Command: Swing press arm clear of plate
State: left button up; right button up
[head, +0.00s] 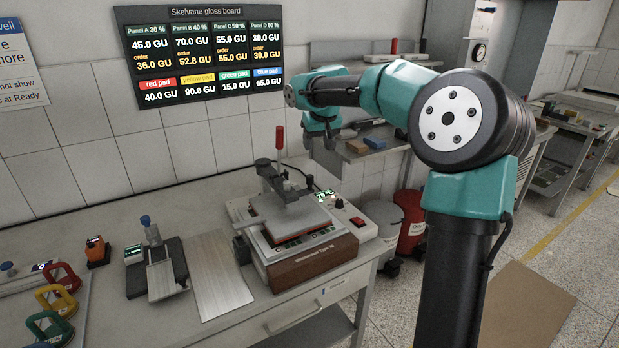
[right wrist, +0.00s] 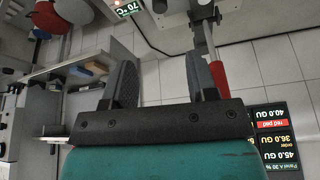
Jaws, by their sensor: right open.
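The press (head: 305,247) stands on the bench with its grey press arm (head: 283,190) lying over the plate (head: 287,222). A red handle (head: 279,139) stands upright on the arm. My left gripper is not in view.
A metal sheet (head: 221,276) and a small dark device (head: 157,268) lie left of the press. Coloured ring-handled pads (head: 60,302) sit at far left. Red and grey bins (head: 410,220) stand right of the bench. A gloss board (head: 203,52) hangs on the wall behind.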

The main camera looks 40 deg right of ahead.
aim_at(310, 176)
jog(key=x, duration=1.6)
jog(key=shift+c, duration=0.4)
grip_shut()
